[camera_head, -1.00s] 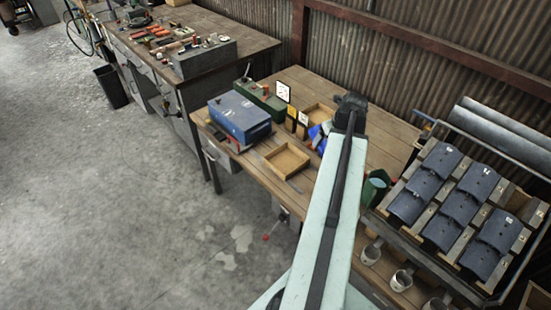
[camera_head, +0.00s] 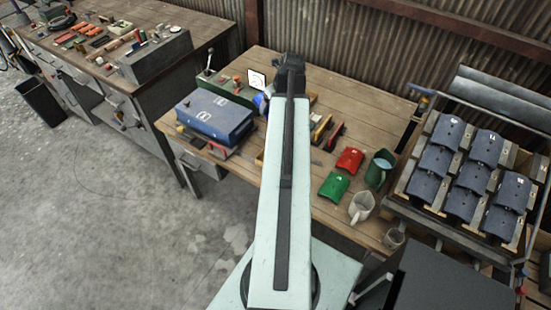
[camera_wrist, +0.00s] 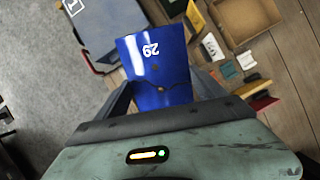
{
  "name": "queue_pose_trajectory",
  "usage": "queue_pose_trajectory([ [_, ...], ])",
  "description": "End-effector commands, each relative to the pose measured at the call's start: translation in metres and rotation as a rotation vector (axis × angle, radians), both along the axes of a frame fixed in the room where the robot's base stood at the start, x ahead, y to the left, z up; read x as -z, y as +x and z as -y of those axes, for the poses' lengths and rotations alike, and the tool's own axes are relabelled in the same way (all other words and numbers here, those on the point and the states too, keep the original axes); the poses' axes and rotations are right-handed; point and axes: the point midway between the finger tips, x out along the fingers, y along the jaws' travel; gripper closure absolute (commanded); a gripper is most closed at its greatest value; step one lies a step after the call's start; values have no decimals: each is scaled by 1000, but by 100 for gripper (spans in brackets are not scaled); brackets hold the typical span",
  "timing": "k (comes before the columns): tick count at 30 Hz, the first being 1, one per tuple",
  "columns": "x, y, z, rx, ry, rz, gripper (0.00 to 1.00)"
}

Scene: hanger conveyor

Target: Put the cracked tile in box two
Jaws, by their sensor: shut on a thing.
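I cannot tell whether that mark is a crack. In the head view the tile (camera_head: 261,104) shows just left of my gripper (camera_head: 288,64), above the wooden bench. In the wrist view an open wooden box (camera_wrist: 270,28) lies to the upper right of the tile, apart from it. Small cards (camera_wrist: 214,46) stand beside that box, their marks too small to read. In the head view my arm hides most of the boxes.
A blue case (camera_head: 213,115) lies on the bench to the left. A rack of slate tiles (camera_head: 463,175) stands far right.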

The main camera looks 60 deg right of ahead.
Motion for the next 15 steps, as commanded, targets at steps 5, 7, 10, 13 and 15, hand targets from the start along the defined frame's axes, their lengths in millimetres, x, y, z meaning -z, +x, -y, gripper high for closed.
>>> queue_pose_trajectory([
  [5, 39, -13, -14, -76, 5, -71, 71],
  [7, 67, -28, -24, -143, 14, -137, 71],
  [10, 96, -49, -38, -232, 32, -226, 71],
  [13, 110, -64, -47, -294, 47, -286, 71],
  [15, 112, -68, -49, -316, 53, -307, 71],
])
